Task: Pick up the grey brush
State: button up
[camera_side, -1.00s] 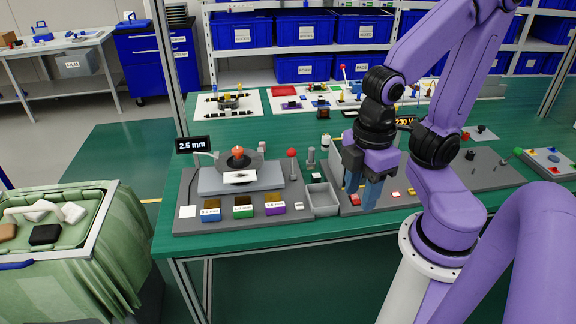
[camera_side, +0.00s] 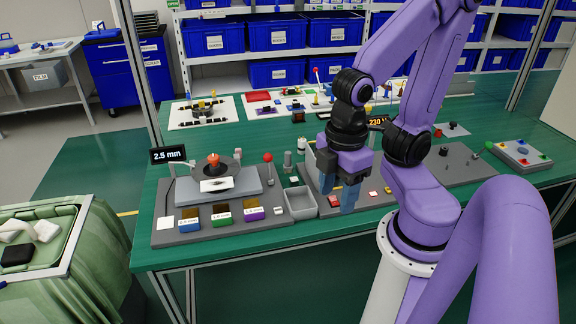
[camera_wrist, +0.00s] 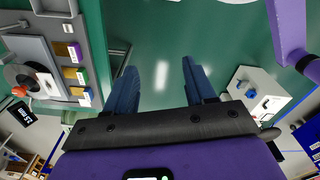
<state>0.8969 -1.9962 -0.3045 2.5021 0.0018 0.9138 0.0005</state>
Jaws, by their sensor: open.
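I cannot make out a grey brush in either view. My gripper (camera_side: 338,198) hangs in the side view above the front of the grey station board, just right of a small grey tray (camera_side: 300,206). Its two blue fingers point down, apart, with nothing seen between them. In the wrist view, my gripper (camera_wrist: 160,78) shows both fingers spread with only plain green surface between them. The fingers and arm hide part of the board behind them.
Left of the tray stand a raised grey block with a disc (camera_side: 213,167) and coloured blocks (camera_side: 221,216). A red-topped post (camera_side: 268,158) is nearby. The table's front strip is clear.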

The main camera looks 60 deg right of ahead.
jog(key=shift+w, duration=0.1)
jog(key=w+n+h, duration=0.1)
jog(key=w, duration=1.1)
jog(key=w+d+f+n+t+h, duration=0.1)
jog(key=w+d+f+h, duration=0.15)
jog(key=w+d, duration=0.75)
jog(key=n+g+h, duration=0.2)
send_near(287, 153)
jog(key=shift+y, duration=0.25)
jog(key=x, duration=1.2)
jog(key=shift+d+f, duration=0.1)
jog(key=shift+d, duration=0.2)
grip_shut()
